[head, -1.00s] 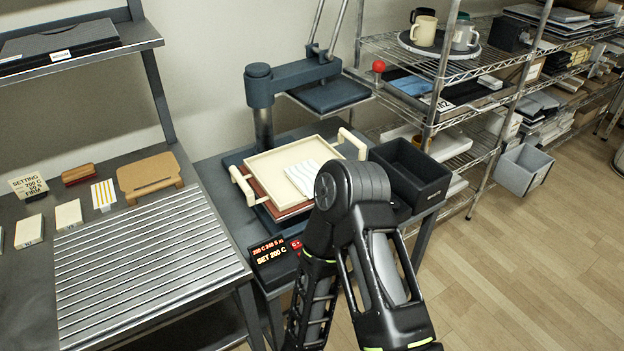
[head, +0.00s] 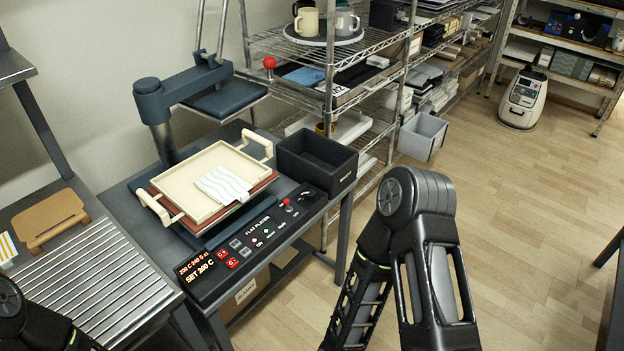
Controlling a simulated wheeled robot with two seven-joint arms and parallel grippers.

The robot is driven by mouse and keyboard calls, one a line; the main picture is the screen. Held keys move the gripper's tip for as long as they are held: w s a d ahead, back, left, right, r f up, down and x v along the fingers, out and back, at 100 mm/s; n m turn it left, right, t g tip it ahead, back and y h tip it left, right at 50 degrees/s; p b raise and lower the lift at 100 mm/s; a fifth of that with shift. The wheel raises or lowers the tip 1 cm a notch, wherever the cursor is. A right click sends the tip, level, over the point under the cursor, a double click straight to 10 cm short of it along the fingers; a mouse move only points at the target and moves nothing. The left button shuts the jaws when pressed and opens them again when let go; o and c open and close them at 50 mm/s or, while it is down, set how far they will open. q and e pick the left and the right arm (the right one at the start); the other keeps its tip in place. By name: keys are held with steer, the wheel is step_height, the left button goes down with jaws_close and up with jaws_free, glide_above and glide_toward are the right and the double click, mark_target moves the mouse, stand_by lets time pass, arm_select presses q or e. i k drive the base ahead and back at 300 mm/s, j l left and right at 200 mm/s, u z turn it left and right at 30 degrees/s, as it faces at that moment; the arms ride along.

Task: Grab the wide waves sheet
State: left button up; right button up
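A white sheet with pale wavy lines (head: 222,184) lies in the cream tray (head: 182,167), toward its right side. I cannot tell from here whether its waves are the wide kind. The tray has two handles and sits on a reddish-brown board on the flat press (head: 243,233). Neither gripper shows in the head view. Only dark links of my arms show, one at the bottom right and a small part at the lower left corner.
The press's blue upper plate (head: 226,97) is swung up behind the tray. A black open bin (head: 316,163) stands right of the tray. A ribbed metal rack (head: 95,275) is at the left. Wire shelves (head: 290,50) stand behind; the floor at right is mostly clear.

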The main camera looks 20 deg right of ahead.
mark_target(221, 183)
steer(key=z, duration=1.45)
steer(key=i+j, duration=0.55)
